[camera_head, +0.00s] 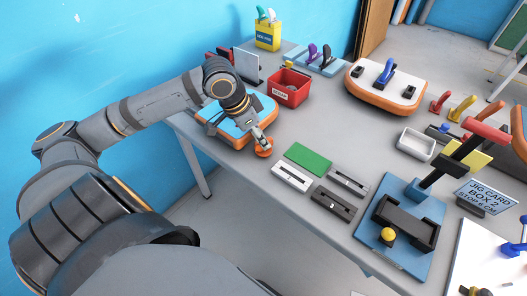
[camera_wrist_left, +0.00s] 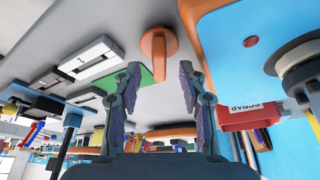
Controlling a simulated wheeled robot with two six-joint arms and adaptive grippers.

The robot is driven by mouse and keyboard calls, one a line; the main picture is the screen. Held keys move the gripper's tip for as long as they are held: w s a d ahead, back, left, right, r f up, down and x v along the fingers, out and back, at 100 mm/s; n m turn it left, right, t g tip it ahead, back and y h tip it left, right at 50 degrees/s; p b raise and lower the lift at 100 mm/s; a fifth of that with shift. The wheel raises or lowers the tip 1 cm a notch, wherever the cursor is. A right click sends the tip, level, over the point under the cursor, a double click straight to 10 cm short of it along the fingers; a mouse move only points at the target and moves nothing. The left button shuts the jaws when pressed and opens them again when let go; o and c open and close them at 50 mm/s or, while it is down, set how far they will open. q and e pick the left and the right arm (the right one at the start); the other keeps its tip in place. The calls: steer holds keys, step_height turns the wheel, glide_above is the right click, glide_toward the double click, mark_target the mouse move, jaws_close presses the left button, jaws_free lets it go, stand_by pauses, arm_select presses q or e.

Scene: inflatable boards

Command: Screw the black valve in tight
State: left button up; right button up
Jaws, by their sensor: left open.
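A blue board with an orange rim (camera_head: 236,130) lies near the table's left edge. In the left wrist view the board (camera_wrist_left: 222,50) shows at the upper right, with a dark round valve-like part (camera_wrist_left: 304,60) on its blue face. In the head view, my arm covers much of the board and I cannot make out this part clearly. My left gripper (camera_head: 262,142) is open, low over the table beside the board. In the wrist view an orange piece with a round base and a bar (camera_wrist_left: 158,50) shows beyond and between the open fingers (camera_wrist_left: 160,85). My right gripper is out of view.
A red bin (camera_head: 289,88) stands behind the board. A green plate (camera_head: 308,159) and slotted blocks (camera_head: 292,177) lie right of my gripper. A blue jig (camera_head: 400,249) is at the front right. Another orange-rimmed board (camera_head: 386,97) is farther back.

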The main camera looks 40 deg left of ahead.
arm_select(q)
steer(key=shift+x, duration=0.75)
jaws_close()
